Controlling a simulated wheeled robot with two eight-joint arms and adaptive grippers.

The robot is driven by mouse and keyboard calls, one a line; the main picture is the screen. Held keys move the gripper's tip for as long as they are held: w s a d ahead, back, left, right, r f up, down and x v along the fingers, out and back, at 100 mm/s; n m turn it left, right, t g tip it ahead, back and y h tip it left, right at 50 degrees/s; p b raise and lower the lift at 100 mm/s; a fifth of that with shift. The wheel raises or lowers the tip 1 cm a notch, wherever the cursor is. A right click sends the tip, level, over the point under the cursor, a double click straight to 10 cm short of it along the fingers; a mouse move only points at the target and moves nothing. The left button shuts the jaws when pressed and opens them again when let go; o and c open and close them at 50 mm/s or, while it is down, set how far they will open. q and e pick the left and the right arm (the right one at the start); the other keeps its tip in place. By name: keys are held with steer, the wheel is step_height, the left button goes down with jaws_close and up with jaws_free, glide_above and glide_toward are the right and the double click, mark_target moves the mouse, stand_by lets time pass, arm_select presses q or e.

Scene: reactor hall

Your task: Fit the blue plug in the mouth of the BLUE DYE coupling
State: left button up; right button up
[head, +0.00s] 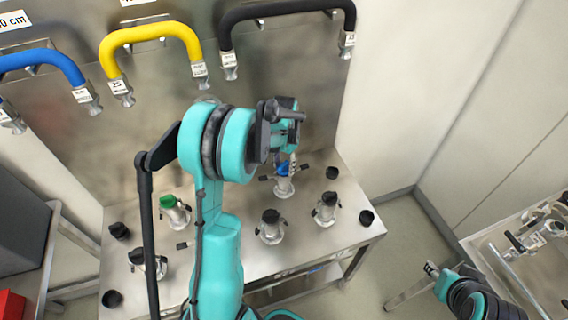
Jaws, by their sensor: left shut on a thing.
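The blue plug (283,169) shows just below my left gripper (289,160), at the top of a steel coupling (284,187) at the back of the steel table. My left gripper is shut on the blue plug; its fingers are small and partly hidden by my wrist. I cannot tell whether the plug sits inside the mouth or only at it. No label on this coupling is readable. My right gripper (431,268) is at the lower right, away from the table, too small to tell open or shut.
Other couplings stand on the table (330,240): one with a green plug (168,201), and black-topped ones (270,225) (327,207). Several loose black caps (367,217) lie near the edges. Blue, yellow (150,34) and black hoses hang behind.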

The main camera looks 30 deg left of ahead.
arm_select(q)
steer(key=shift+f, duration=0.25)
stand_by(0.4)
steer(key=o, duration=1.2)
step_height(320, 180, up, 12)
steer(key=s+d+r+t+b, duration=0.3)
steer(key=s+d, duration=0.5)
steer(key=s+d+f+t+b, duration=0.1)
steer(key=s+d+f+t, duration=0.1)
steer(key=s, duration=0.3)
steer(key=s+d+f+n+t+b, duration=0.1)
steer(key=s+d+f+t, duration=0.1)
steer(key=s+d+f, duration=0.2)
steer(key=shift+s+d, duration=0.75)
steer(key=shift+s, duration=0.2)
